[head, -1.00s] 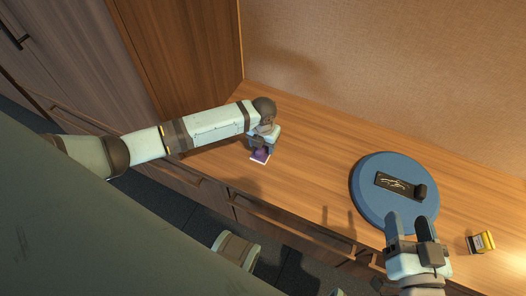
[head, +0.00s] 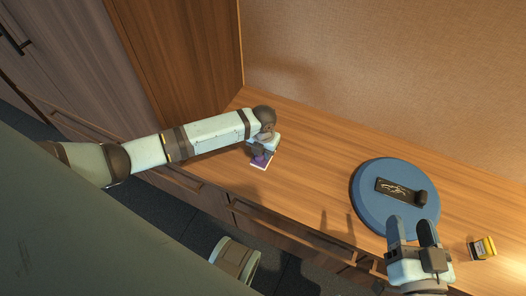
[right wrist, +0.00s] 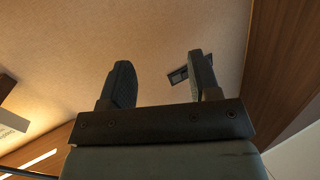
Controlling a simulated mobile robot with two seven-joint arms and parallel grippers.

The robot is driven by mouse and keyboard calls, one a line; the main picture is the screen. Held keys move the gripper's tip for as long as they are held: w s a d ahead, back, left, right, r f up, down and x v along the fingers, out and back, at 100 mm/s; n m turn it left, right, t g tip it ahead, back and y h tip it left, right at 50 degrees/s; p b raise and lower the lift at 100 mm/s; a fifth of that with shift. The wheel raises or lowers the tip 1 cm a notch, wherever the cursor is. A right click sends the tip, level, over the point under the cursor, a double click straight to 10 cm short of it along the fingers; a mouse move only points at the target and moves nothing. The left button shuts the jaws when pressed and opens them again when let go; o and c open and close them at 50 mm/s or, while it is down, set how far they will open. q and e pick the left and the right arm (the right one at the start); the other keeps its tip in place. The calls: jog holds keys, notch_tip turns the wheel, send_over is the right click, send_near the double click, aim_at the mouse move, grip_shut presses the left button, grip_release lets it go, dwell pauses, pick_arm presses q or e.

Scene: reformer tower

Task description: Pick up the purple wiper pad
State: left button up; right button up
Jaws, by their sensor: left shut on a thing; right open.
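The purple wiper pad (head: 259,160) with a white base edge is at the left part of the wooden counter, near its front edge. My left gripper (head: 260,152) comes down over the pad from above and is shut on it. The fingers and part of the pad are hidden by the wrist; I cannot tell whether the pad touches the counter. My right gripper (head: 413,233) is open and empty, over the front right of the counter by the blue disc. Its two open fingers also show in the right wrist view (right wrist: 160,85).
A round blue disc (head: 370,214) holds a black plate (head: 396,189) with light marks and a dark knob. A small yellow and black box (head: 482,248) stands at the far right. The wooden counter (head: 310,170) is clear between the pad and the disc. Drawers run below the front edge.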

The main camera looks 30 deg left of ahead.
pick_arm(q)
jog(key=shift+r, duration=0.4)
notch_tip(320, 180, up, 3)
jog(key=p, duration=0.3)
jog(key=shift+f, duration=0.15)
notch_tip(320, 180, up, 4)
jog(key=p, duration=0.4)
pick_arm(e)
jog(key=s+d+f+g+h, duration=0.3)
jog(key=d+f+g, duration=0.1)
jog(key=f, duration=0.2)
pick_arm(q)
notch_tip(320, 180, up, 12)
jog(key=p, duration=1.2)
jog(key=shift+r+p, duration=0.2)
jog(key=shift+p, duration=0.1)
pick_arm(e)
jog(key=shift+g+h, duration=0.4)
jog(key=shift+g, duration=0.2)
jog(key=shift+s+d+r, duration=0.1)
jog(key=shift+d+r, duration=0.1)
jog(key=shift+r, duration=0.45)
jog(key=shift+s+d+r, duration=0.15)
jog(key=shift+d+r, duration=0.1)
jog(key=shift+r, duration=0.35)
jog(key=shift+s+d+r, duration=0.1)
jog(key=shift+d+r, duration=0.1)
jog(key=shift+r, duration=0.45)
pick_arm(q)
jog(key=shift+o, duration=0.4)
